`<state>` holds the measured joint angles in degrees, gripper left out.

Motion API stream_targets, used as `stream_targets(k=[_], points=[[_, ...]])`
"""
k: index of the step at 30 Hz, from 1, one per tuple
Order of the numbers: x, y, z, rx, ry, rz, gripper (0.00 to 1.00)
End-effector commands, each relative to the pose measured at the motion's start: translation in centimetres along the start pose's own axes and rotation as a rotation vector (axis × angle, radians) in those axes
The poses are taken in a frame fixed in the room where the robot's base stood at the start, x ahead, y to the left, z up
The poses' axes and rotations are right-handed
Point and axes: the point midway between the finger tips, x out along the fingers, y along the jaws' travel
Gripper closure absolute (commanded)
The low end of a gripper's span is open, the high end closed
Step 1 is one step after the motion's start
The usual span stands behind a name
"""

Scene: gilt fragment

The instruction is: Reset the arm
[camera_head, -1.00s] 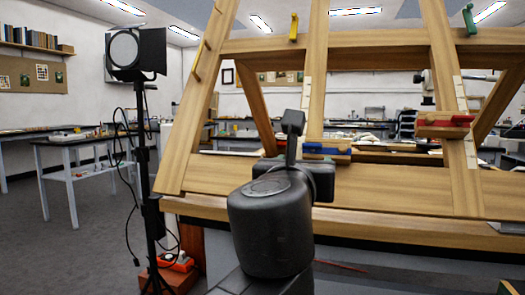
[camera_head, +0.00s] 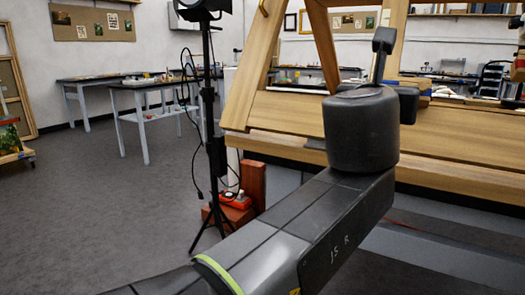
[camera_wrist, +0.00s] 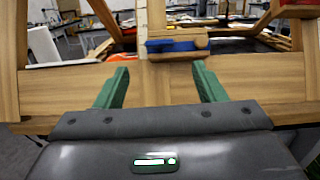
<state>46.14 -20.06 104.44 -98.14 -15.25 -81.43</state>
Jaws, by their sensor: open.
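My gripper (camera_wrist: 160,68) shows in the wrist view with its two green fingers spread wide apart. It is open, with nothing between the fingers. Beyond the fingertips are the wooden easel frame (camera_wrist: 65,88) and a blue clamp (camera_wrist: 177,45) on a small wooden block. In the head view my dark arm rises from the lower middle towards the right, in front of the easel frame (camera_head: 270,112). The gripper fingers cannot be made out there, as my own arm links are in the way.
A black lamp stand (camera_head: 211,130) stands left of the easel, close to my arm. A reddish-brown box (camera_head: 238,213) sits on the floor by its foot. White-legged tables (camera_head: 143,125) stand further left. The grey floor (camera_head: 90,215) at left is clear.

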Motion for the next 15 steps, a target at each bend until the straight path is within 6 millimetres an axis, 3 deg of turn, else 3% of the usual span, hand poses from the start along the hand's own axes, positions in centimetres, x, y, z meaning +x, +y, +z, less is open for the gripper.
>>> stream_targets(k=[15], points=[[7.4, 0.1, -0.1, 0.000, 0.000, 0.001, 0.36]])
